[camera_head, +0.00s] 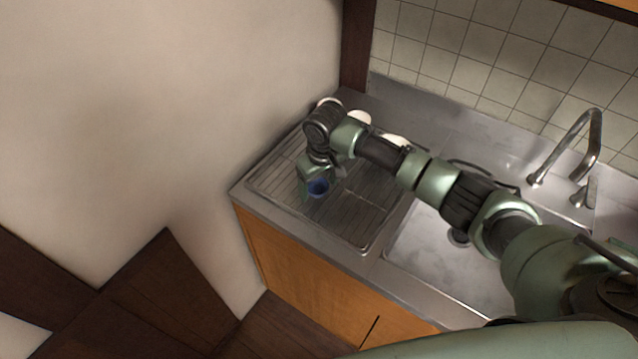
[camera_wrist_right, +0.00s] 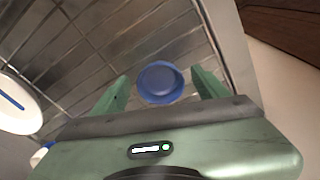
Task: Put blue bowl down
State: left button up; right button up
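In the right wrist view the bowl (camera_wrist_right: 160,82) lies between the fingers of my right gripper (camera_wrist_right: 162,76), with a visible gap on each side. The right gripper (camera_head: 317,176) is open, reaching down over the rack, and partly covers the bowl in the head view. I cannot tell whether the bowl's open side or its base faces the wrist camera. My left gripper is not in view.
White dishes (camera_head: 358,118) stand at the back of the rack, and a white plate with a blue mark (camera_wrist_right: 18,104) shows left in the wrist view. A steel sink (camera_head: 425,252) and faucet (camera_head: 583,135) are to the right. A wall borders the counter's left.

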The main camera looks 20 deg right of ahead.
aim_at(322, 196)
jog(key=shift+r, duration=0.1)
notch_tip(322, 196, up, 12)
jog(key=s+b, duration=0.1)
jog(key=shift+s+d+b, duration=0.15)
jog(key=shift+s+b, duration=0.05)
jog(key=shift+b, duration=0.15)
